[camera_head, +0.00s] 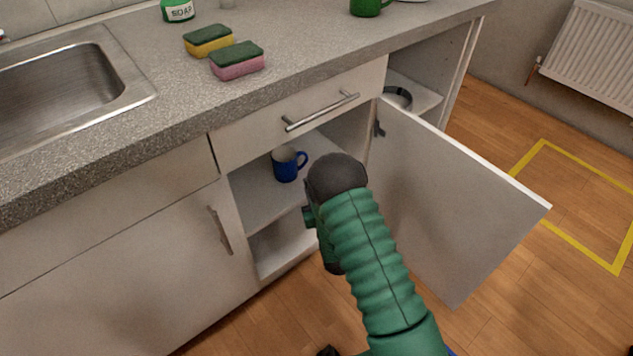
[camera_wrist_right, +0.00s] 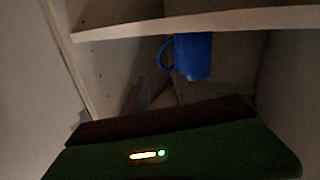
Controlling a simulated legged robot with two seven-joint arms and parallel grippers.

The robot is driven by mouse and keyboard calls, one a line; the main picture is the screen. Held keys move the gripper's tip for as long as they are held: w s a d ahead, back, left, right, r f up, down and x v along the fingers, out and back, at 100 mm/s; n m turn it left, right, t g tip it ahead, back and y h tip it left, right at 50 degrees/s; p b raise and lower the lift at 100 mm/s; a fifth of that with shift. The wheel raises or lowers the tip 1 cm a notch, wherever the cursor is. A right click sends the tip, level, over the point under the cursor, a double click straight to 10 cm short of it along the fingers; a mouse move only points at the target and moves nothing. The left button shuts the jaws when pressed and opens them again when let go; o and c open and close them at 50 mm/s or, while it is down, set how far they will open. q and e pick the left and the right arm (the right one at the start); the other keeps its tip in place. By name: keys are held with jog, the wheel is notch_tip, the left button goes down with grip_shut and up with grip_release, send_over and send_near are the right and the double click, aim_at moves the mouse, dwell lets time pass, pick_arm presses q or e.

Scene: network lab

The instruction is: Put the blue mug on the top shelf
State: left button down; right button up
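The blue mug (camera_head: 287,164) stands upright on the upper board (camera_head: 262,200) inside the open cabinet, below the drawer. Its pale inside shows and its handle points right. My right arm reaches in from the lower right, and its dark end with the right gripper (camera_head: 320,192) is in front of the cabinet opening, right of the mug and apart from it in the picture. Its fingers cannot be made out. The right wrist view shows the blue mug (camera_wrist_right: 193,58) against a shelf board (camera_wrist_right: 200,22), beyond my green gripper housing. My left gripper is not identifiable.
The cabinet door (camera_head: 450,195) stands open to the right of my arm. A drawer (camera_head: 300,115) with a bar handle is above the opening. The countertop holds two sponges (camera_head: 237,61), a soap bottle (camera_head: 178,10) and a green mug (camera_head: 367,6). The sink (camera_head: 60,80) is at left.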

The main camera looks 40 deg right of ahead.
jog(key=s+a+r+n+g+y, duration=0.1)
jog(key=s+a+g+y, duration=0.55)
jog(key=a, duration=0.55)
jog(key=s+a+r+n+g, duration=0.1)
jog(key=s+a+g, duration=0.2)
jog(key=s, duration=0.5)
jog(key=s+a+r+g, duration=0.1)
jog(key=s+a+g, duration=0.2)
jog(key=s, duration=0.5)
jog(key=shift+s+n+g, duration=0.15)
jog(key=shift+n+g, duration=0.25)
jog(key=shift+g, duration=0.35)
jog(key=shift+r, duration=0.1)
